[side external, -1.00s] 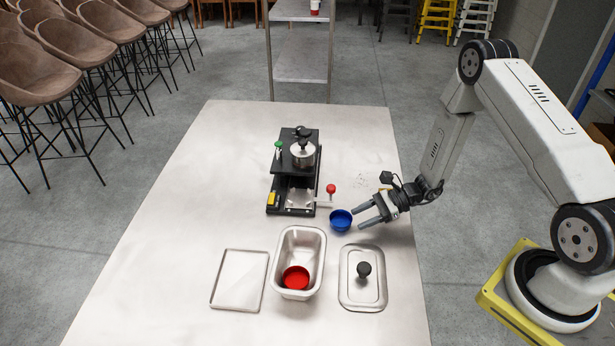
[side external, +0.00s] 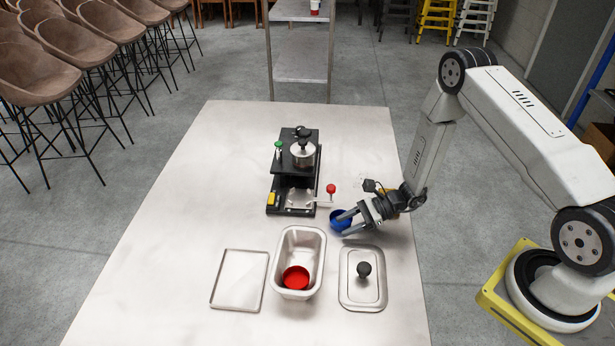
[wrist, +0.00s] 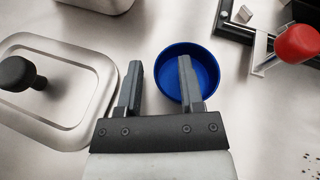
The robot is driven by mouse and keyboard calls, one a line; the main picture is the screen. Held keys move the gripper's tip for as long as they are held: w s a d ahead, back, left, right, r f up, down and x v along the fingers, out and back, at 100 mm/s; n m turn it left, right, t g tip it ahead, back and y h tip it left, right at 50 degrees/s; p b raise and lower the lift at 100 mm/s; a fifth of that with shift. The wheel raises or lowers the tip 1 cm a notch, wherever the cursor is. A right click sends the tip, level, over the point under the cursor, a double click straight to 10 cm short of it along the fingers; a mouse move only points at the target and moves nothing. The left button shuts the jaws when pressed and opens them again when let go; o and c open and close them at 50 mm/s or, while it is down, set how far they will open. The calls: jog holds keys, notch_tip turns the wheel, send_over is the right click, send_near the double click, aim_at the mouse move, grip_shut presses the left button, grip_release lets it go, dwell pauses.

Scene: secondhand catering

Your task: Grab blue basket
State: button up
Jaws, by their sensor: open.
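The blue basket (side external: 335,224) is a small round bowl standing on the table in front of the black press. In the wrist view the basket (wrist: 206,76) is seen from above and looks empty. My gripper (side external: 347,221) is open, with its fingers at the basket and partly covering it in the side view. In the wrist view my gripper (wrist: 160,68) has its right finger across the middle of the basket and its left finger outside the basket's left edge. Whether either finger touches the basket cannot be told.
The press (side external: 290,195) with a red-knobbed handle (side external: 331,188) stands close behind the basket. A metal pan (side external: 302,235) holding a red basket (side external: 296,277) is in front. A lid with a black knob (side external: 364,269) lies to its right, a flat tray (side external: 240,279) to its left.

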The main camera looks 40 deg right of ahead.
grip_shut()
jog(key=shift+r, duration=0.1)
jog(key=shift+r, duration=0.7)
jog(key=s+r, duration=1.1)
jog(key=s, duration=0.3)
jog(key=shift+d+r, duration=0.15)
jog(key=shift+r, duration=0.05)
